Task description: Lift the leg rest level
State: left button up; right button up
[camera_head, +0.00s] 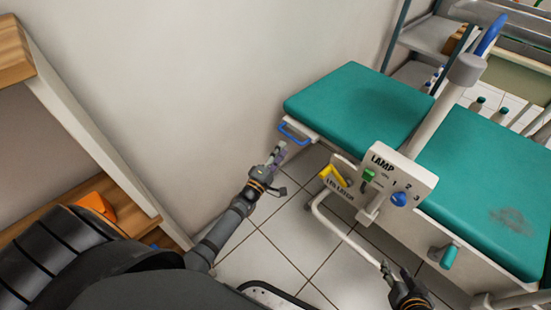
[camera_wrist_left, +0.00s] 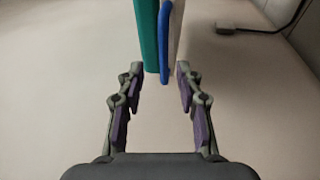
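The leg rest (camera_head: 352,100) is a green padded panel at the left end of the dental chair, and it looks about level. A blue handle (camera_head: 293,133) sticks out from its near left edge. My left gripper (camera_head: 280,150) is just below the handle in the head view. A yellow lever (camera_head: 337,176) sits at the leg latch label. My right gripper (camera_head: 394,275) is at the bottom right; its finger gap is unclear.
A lamp control panel (camera_head: 388,180) with a green switch and blue knob stands in front of the chair. The green seat pad (camera_head: 485,180) lies to the right. A wooden shelf (camera_head: 75,205) stands at the left. A metal cart (camera_head: 430,35) stands behind.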

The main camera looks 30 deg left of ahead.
pick_arm(q)
jog(key=v, duration=0.4)
jog(key=shift+s, duration=0.15)
